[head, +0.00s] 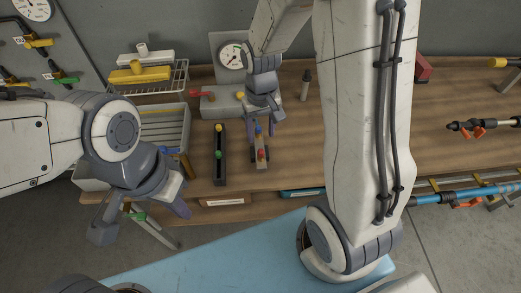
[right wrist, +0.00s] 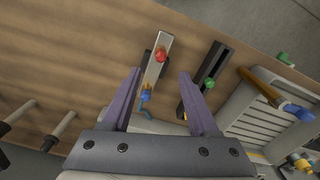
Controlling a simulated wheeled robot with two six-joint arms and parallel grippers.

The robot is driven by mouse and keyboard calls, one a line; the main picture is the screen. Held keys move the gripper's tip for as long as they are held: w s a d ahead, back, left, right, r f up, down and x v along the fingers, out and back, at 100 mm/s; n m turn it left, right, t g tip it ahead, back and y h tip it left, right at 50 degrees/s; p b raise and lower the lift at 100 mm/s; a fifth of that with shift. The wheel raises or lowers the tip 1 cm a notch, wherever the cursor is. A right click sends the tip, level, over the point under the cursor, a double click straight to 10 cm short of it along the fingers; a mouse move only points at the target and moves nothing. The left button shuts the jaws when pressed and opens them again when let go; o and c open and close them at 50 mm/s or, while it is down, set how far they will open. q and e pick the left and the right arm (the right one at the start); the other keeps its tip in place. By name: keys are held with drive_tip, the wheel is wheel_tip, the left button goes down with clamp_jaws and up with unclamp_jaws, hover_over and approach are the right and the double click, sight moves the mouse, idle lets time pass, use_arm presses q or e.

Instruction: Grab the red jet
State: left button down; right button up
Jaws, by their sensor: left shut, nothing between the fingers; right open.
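The red jet (head: 261,155) sits on a light grey holder (head: 260,165) on the wooden bench; it also shows in the right wrist view (right wrist: 159,55). A blue jet (head: 258,131) is on the same holder, nearer the back; the right wrist view shows it too (right wrist: 146,95). My right gripper (head: 261,133) is open and empty, over the holder. In the right wrist view its fingertips (right wrist: 160,73) lie on either side of the holder, with the red jet slightly beyond them.
A black holder (head: 219,168) with a yellow and a green jet stands just left of the grey one. A grey box with a red lever (head: 200,95) is behind. Bare bench (head: 290,150) lies to the right.

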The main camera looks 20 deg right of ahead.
sight(261, 150)
drive_tip(key=shift+s+f+p, duration=0.2)
drive_tip(key=shift+f+p, duration=0.45)
drive_tip(key=shift+f, duration=2.75)
clamp_jaws()
